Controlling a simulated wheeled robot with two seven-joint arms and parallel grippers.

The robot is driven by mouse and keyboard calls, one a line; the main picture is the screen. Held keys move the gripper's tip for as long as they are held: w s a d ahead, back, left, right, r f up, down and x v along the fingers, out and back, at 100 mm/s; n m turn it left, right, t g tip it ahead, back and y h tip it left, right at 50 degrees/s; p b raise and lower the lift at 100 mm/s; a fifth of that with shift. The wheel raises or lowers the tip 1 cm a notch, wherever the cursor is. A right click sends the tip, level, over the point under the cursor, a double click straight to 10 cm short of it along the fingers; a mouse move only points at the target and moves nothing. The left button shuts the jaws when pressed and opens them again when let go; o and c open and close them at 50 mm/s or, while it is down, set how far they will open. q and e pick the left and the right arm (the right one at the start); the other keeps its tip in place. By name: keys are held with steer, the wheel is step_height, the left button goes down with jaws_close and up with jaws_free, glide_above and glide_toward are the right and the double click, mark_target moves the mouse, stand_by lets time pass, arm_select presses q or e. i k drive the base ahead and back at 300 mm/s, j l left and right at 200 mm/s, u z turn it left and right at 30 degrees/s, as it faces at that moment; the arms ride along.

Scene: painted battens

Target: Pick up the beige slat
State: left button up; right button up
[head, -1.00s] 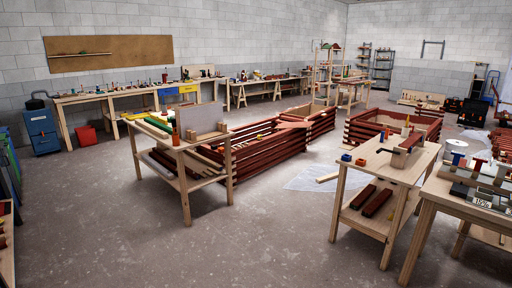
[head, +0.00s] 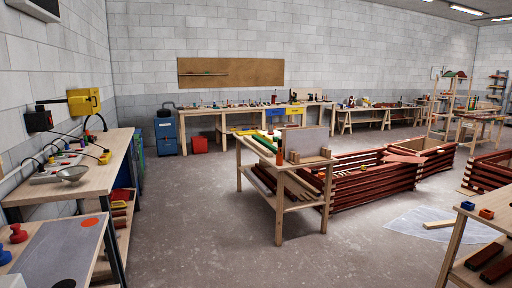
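Neither of my grippers shows in the head view. I cannot tell for sure which piece is the beige slat.
Stacked dark red battens (head: 365,188) stand right of the work table. The grey floor (head: 190,220) between is clear.

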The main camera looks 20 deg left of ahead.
mark_target(256, 145)
steer(key=i+u, duration=0.45)
steer(key=i, duration=0.25)
steer(key=i+l+u, duration=0.15)
steer(key=i+u, duration=0.3)
steer(key=i, duration=0.25)
steer(key=i+u, duration=0.4)
steer(key=i, duration=1.55)
steer(key=i+z, duration=0.15)
steer(key=i, duration=0.75)
steer(key=i+j+z, duration=0.15)
steer(key=i, duration=0.8)
steer(key=j, duration=0.1)
